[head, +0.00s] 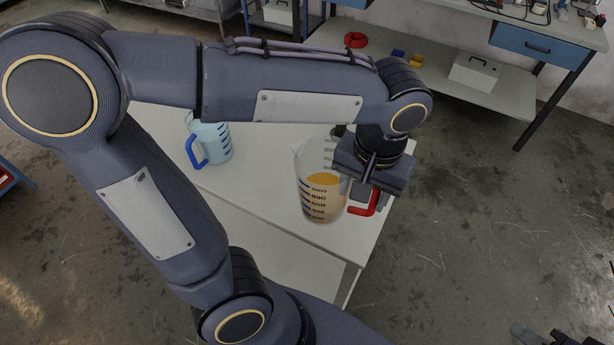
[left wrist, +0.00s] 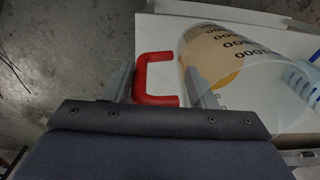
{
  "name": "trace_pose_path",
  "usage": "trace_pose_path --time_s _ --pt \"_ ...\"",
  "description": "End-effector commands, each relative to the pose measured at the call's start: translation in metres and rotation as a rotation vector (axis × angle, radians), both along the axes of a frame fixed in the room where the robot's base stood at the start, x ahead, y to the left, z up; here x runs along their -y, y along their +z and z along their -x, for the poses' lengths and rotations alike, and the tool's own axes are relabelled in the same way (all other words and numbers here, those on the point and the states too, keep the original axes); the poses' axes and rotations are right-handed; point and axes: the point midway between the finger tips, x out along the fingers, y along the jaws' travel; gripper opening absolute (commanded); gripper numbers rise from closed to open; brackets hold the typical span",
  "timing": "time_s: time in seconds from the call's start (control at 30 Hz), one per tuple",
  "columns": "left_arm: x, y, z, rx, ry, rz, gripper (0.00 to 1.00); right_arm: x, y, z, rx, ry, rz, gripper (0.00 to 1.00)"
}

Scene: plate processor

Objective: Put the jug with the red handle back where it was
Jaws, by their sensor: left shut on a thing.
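The jug with the red handle (head: 318,205) is clear, has dark markings and holds an orange-brown content. In the head view it is upright over the right part of the white table (head: 237,195); I cannot tell whether its base touches. Its red handle (head: 372,203) points right, towards the table edge. My left gripper (head: 364,186) is shut on this handle. In the left wrist view the handle (left wrist: 142,84) lies between the fingers, with the jug (left wrist: 225,52) to the right. Part of my right gripper (head: 560,338) shows at the bottom right corner; its jaws are unclear.
A light blue jug with a blue handle (head: 216,142) stands on the table to the left, partly behind my left arm. A bench with a lower shelf (head: 430,75) stands at the back, with a red ring (head: 355,40) and a white box (head: 474,73). The floor at right is open.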

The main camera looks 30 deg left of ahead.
Motion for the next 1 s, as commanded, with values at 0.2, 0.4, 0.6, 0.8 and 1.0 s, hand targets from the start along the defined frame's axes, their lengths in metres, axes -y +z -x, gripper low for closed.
trace_pose_path --time_s 0.2,0.4,0.6,0.8,1.0 --pt "-0.029 -0.013 -0.015 -0.003 0.009 -0.001 0.0 0.0 0.006 0.0 0.0 0.0 0.0 0.31" --pt "-0.071 -0.034 -0.038 -0.004 0.008 -0.002 0.0 0.0 0.012 0.0 0.0 0.0 0.0 0.31" --pt "-0.1 -0.068 -0.054 -0.005 0.005 -0.001 0.0 0.0 0.014 0.0 0.0 0.0 0.0 0.31" --pt "-0.114 -0.088 -0.062 -0.001 0.001 -0.002 0.0 0.0 0.015 0.0 0.0 0.0 0.0 0.31" --pt "-0.124 -0.104 -0.067 -0.004 0.001 -0.002 0.0 0.0 0.016 0.0 0.0 0.0 0.0 0.31"
